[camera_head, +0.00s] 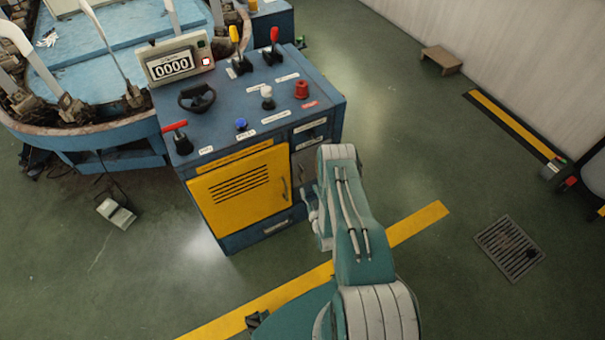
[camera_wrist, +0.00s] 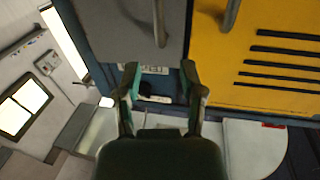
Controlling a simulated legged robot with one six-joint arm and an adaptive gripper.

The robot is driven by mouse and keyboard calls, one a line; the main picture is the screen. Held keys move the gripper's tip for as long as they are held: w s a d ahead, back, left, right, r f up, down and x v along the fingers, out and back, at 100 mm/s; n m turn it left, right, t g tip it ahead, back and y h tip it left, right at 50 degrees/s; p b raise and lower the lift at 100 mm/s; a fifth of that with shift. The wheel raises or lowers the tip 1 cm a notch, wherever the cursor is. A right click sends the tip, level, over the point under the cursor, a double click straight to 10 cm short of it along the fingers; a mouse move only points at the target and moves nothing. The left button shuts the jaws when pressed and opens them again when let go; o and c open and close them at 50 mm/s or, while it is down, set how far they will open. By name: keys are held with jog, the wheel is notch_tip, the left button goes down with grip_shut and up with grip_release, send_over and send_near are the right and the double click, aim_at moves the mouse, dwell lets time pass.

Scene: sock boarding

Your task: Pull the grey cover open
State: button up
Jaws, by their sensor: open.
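The grey cover (camera_head: 304,162) is a narrow panel on the blue control cabinet's front, right of the yellow door (camera_head: 238,187). My arm hides part of it in the head view. In the wrist view the grey cover (camera_wrist: 125,28) fills the upper left, with a vertical metal handle (camera_wrist: 158,18) near its right edge. It looks closed. My gripper (camera_wrist: 159,80) is open and empty, its fingertips below the handle in that picture and apart from it. In the head view my gripper is mostly hidden behind my arm at the cabinet front.
The blue cabinet top (camera_head: 222,112) carries levers, knobs, a handwheel and a counter reading 0000. The yellow door has its own handle (camera_wrist: 231,15), close to the grey cover's. A round blue machine (camera_head: 100,140) stands left. Floor to the right is clear around a drain grate (camera_head: 509,248).

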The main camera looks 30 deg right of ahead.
aim_at(303, 175)
jog(key=w, duration=0.2)
jog(key=w+d, duration=0.1)
jog(key=w, duration=0.5)
jog(key=shift+w+d, duration=0.1)
jog(key=shift+d, duration=0.05)
jog(key=shift+c, duration=0.3)
grip_shut()
